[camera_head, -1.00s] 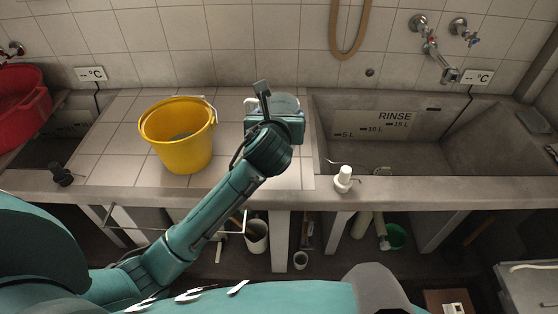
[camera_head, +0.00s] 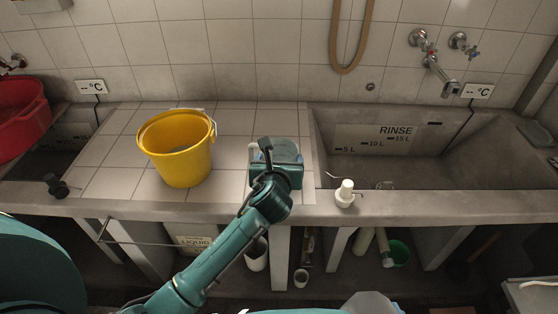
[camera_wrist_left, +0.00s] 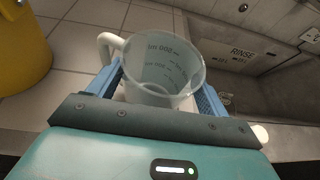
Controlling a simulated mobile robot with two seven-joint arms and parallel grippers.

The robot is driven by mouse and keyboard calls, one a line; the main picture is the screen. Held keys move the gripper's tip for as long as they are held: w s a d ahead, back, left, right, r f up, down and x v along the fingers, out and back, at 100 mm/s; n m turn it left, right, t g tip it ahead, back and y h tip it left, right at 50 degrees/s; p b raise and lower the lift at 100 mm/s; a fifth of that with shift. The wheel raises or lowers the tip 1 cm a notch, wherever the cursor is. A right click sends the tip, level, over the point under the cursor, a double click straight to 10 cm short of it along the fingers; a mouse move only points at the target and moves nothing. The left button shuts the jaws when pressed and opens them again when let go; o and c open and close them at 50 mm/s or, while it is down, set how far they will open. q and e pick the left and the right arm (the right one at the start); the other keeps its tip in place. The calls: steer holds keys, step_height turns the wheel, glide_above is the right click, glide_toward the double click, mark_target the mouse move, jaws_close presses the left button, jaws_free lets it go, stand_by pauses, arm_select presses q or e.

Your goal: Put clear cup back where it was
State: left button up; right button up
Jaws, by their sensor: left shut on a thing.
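The clear cup (camera_wrist_left: 160,72) is a see-through measuring cup with printed volume marks and a pale handle on its left. My left gripper (camera_wrist_left: 165,95) is shut on it, with a blue finger on each side of the cup in the left wrist view. In the head view the cup (camera_head: 284,150) shows behind my left gripper (camera_head: 276,160), over the right part of the tiled counter. The wrist hides its lower part, so I cannot tell whether it touches the tiles. My right gripper is not in view.
A yellow bucket (camera_head: 183,165) stands on the tiles to the left. The rinse basin (camera_head: 345,165) lies to the right, with a white-capped bottle (camera_head: 345,193) at its front rim. A small clear object (camera_head: 385,185) shows inside the basin. Tiles between bucket and cup are clear.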

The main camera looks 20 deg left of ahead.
arm_select(q)
steer(key=o, duration=1.6)
steer(key=shift+f, duration=0.1)
steer(key=o, duration=0.4)
steer(key=shift+o, duration=0.2)
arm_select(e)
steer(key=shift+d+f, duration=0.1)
arm_select(q)
steer(key=p+v, duration=0.1)
steer(key=v, duration=1.1)
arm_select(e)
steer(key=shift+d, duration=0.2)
